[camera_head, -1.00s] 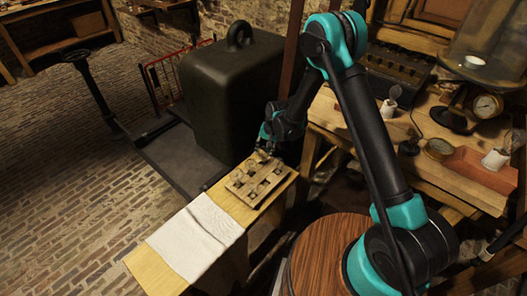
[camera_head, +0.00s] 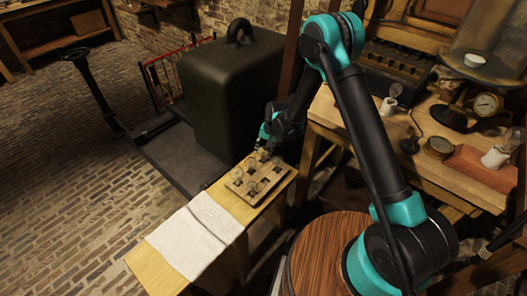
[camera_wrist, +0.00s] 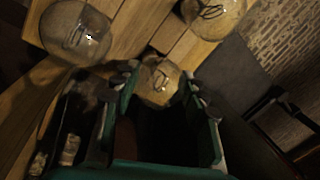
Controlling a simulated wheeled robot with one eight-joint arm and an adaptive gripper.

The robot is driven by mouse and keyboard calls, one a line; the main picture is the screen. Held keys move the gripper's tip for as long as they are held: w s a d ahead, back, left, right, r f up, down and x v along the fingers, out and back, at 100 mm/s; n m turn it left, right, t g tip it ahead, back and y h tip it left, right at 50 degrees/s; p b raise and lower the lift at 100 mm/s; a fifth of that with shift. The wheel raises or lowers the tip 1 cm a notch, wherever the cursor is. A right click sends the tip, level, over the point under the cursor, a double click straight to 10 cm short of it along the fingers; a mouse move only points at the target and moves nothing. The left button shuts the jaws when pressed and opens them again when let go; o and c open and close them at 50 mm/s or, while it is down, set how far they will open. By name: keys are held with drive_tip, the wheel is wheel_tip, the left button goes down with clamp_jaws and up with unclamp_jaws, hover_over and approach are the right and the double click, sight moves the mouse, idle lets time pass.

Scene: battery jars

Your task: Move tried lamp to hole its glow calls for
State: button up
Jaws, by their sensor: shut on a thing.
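My gripper (camera_wrist: 160,98) is shut on a clear glass lamp (camera_wrist: 158,80), which shows between the two fingers in the wrist view. Two other glass lamps show there: one at upper left (camera_wrist: 75,32) and one at the top (camera_wrist: 212,14), both apart from the fingers. In the head view, my gripper (camera_head: 263,147) is at the far end of a wooden block with square holes (camera_head: 251,188), where several lamps stand. I cannot tell whether the held lamp's base is in a hole or above it. No clear glow shows in the held lamp.
The block lies on a narrow wooden bench (camera_head: 160,268) with a white cloth (camera_head: 195,236) in front. A large dark weight (camera_head: 228,92) stands behind. A workbench (camera_head: 440,150) with gauges and another lamp in a white holder (camera_head: 389,104) is at the right.

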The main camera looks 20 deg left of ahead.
drive_tip(key=o, duration=1.4)
drive_tip(key=shift+c, duration=0.2)
drive_tip(key=v, duration=1.2)
drive_tip(key=s+d+r+t, duration=0.15)
drive_tip(key=d+r, duration=0.45)
drive_tip(key=d, duration=0.7)
drive_tip(key=s+d+r+t, duration=0.1)
drive_tip(key=s+d+r, duration=0.1)
drive_tip(key=d+r, duration=0.75)
drive_tip(key=s+d+f+t+h, duration=0.1)
drive_tip(key=s+d, duration=0.6)
drive_tip(key=d, duration=0.3)
drive_tip(key=s+d+f+t+h, duration=0.1)
drive_tip(key=s+d, duration=0.7)
drive_tip(key=d, duration=0.2)
drive_tip(key=shift+s+d+f+m+h, duration=0.15)
drive_tip(key=shift+s+f+m+h, duration=0.05)
drive_tip(key=shift+f+m+h, duration=0.1)
